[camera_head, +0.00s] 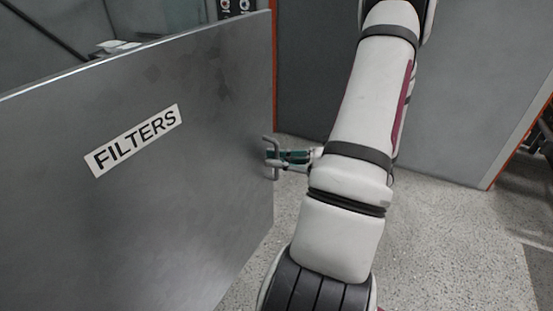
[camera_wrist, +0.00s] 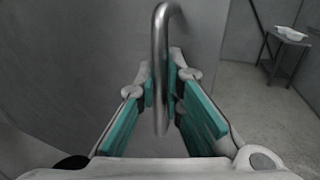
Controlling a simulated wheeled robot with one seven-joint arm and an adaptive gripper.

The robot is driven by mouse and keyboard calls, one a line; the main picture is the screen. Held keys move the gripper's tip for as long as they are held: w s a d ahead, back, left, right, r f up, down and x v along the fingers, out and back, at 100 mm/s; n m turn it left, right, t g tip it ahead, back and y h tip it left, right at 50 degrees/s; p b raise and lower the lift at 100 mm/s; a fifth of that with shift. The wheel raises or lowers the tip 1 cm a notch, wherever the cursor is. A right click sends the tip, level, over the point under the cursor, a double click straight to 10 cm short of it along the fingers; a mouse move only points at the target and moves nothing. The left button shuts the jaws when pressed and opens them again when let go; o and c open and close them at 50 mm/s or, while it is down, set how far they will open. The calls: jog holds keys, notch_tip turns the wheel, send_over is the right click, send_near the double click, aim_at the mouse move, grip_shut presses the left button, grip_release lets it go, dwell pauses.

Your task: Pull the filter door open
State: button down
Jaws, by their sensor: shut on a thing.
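The filter door (camera_head: 190,215) is a grey metal panel with a white "FILTERS" label, filling the left of the head view. It stands at an angle to the grey panels behind it. Its metal bar handle (camera_head: 275,173) is near its right edge. My gripper (camera_head: 279,156) reaches it from the right and is shut on the handle. In the wrist view the curved handle (camera_wrist: 160,50) runs between the green-padded fingers of my gripper (camera_wrist: 162,92). The door's hinge side is out of view.
Grey panels with orange edges (camera_head: 400,110) stand behind my arm. Speckled floor (camera_head: 450,240) is clear at lower right. The wrist view shows a small table (camera_wrist: 288,38) with a white basin (camera_wrist: 291,33) at upper right, past the door's edge.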

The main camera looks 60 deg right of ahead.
jog(key=c, duration=1.7)
grip_release()
jog(key=v, duration=1.2)
